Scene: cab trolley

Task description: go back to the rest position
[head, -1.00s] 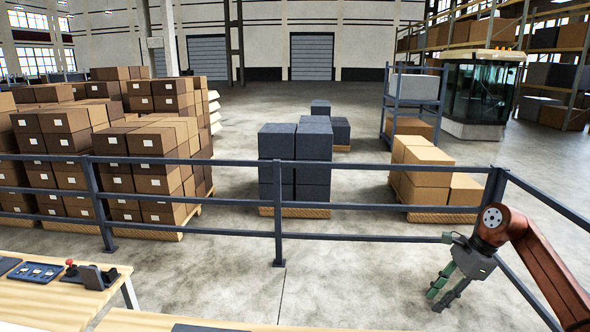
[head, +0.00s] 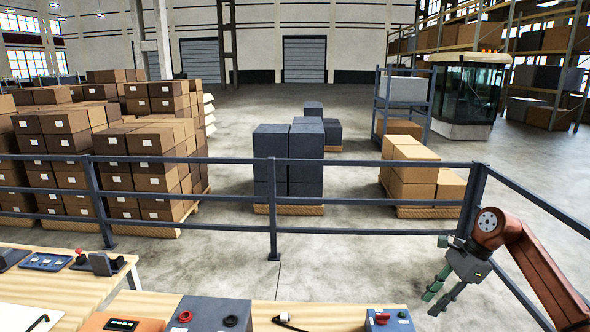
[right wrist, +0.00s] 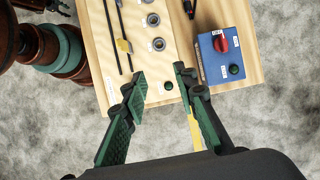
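My right gripper (head: 437,300) hangs at the lower right of the head view, fingers pointing down and to the left, near the dark railing. In the right wrist view my right gripper (right wrist: 161,82) shows two green-padded fingers spread apart, with nothing held between them. Below it lies a wooden work surface with a cream panel (right wrist: 139,15) and a blue box (right wrist: 222,55) with a red knob and a green button. The fingers look apart from these. My left gripper does not show in the head view.
A wooden table (head: 265,310) runs along the bottom, with a grey button box (head: 208,315) and a blue box (head: 390,319). A second table (head: 75,290) is at left. Beyond the railing (head: 274,215) stand pallets with brown cartons (head: 150,140) and dark boxes (head: 289,150).

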